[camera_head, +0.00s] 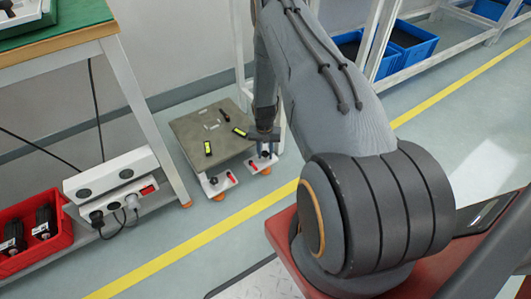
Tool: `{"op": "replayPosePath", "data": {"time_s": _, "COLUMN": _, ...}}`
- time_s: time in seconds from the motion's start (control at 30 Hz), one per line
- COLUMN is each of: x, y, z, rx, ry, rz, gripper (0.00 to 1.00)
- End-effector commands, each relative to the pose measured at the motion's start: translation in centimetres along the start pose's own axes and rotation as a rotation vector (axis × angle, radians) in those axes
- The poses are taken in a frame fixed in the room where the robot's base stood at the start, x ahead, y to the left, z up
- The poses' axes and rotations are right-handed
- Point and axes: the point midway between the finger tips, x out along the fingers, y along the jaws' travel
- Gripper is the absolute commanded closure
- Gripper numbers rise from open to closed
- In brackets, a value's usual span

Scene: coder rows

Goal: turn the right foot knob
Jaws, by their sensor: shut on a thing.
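A low platform with a square grey metal top (185,127) stands on the floor left of my arm. Two white foot brackets with red labels show at its front. The left foot bracket (215,184) is in plain view. The right foot bracket (259,165) is partly covered by my gripper. My gripper (265,147) points down at the platform's front right corner and is shut on the right foot knob, which is small and mostly hidden by the fingers.
Two black-and-yellow items (240,132) lie on the platform top. A workbench leg (150,130) and a white socket box (112,172) stand to the left, with a red crate (60,238) beyond. Blue bins (410,45) sit on a rack. A yellow floor line (215,234) crosses clear floor.

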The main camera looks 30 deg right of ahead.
Motion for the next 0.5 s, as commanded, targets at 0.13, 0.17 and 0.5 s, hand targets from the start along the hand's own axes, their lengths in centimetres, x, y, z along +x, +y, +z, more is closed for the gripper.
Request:
{"op": "replayPosePath", "data": {"time_s": 0.13, "x": -0.23, "y": -0.05, "z": -0.02, "rx": -0.140, "ry": 0.000, "rz": 0.002, "gripper": 0.94}}
{"op": "replayPosePath", "data": {"time_s": 0.17, "x": -0.24, "y": -0.05, "z": -0.03, "rx": -0.168, "ry": 0.001, "rz": 0.002, "gripper": 0.94}}
{"op": "replayPosePath", "data": {"time_s": 0.5, "x": -0.23, "y": -0.06, "z": -0.05, "rx": -0.492, "ry": 0.002, "rz": 0.007, "gripper": 0.94}}
